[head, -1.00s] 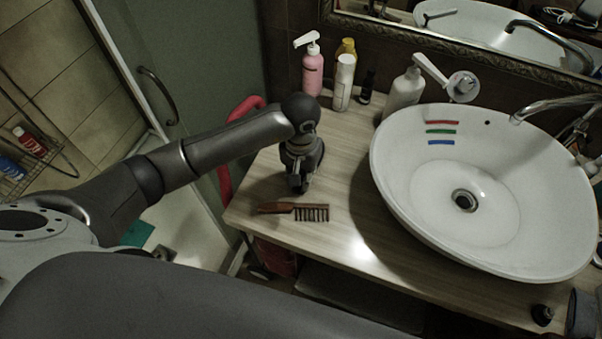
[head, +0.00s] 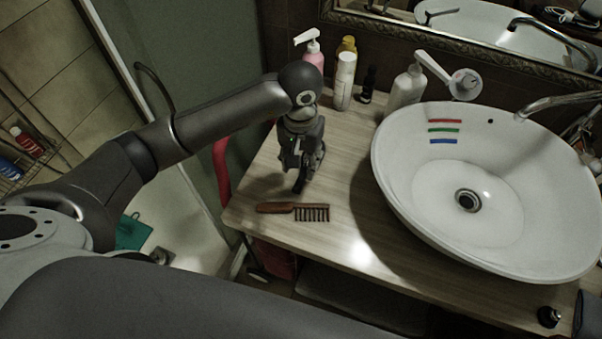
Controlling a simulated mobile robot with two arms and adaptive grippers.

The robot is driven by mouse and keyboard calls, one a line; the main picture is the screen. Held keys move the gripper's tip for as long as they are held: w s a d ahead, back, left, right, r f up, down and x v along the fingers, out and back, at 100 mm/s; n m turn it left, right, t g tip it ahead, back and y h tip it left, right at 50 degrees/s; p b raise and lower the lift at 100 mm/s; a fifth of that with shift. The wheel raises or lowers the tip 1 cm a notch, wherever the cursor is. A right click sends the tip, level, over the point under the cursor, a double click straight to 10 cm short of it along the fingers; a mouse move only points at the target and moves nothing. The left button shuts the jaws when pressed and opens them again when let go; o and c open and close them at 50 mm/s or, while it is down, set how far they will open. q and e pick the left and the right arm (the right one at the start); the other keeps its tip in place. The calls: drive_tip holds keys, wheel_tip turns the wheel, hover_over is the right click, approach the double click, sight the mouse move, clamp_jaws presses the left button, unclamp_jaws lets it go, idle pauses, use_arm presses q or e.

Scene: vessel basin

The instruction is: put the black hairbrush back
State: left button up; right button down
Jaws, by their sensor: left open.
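A hairbrush or comb with a brown handle and a row of dark bristles (head: 292,209) lies flat on the wooden counter (head: 338,200), near its front left corner. No plainly all-black hairbrush shows. My left gripper (head: 300,186) points down just behind the brush in the picture, open, with nothing seen in it. It looks apart from the brush and above the counter; the exact height is hard to tell. My right gripper is not in view.
A white basin (head: 400,215) fills the right of the counter. Pink (head: 312,57), white (head: 344,82), small dark (head: 368,85) and pump (head: 405,90) bottles stand at the back. A small black object (head: 549,317) is at front right. Counter between brush and basin is clear.

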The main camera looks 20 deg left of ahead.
use_arm(q)
wheel_tip(320, 180, up, 6)
drive_tip(key=b, duration=0.1)
drive_tip(key=shift+s, duration=0.15)
idle(1.9)
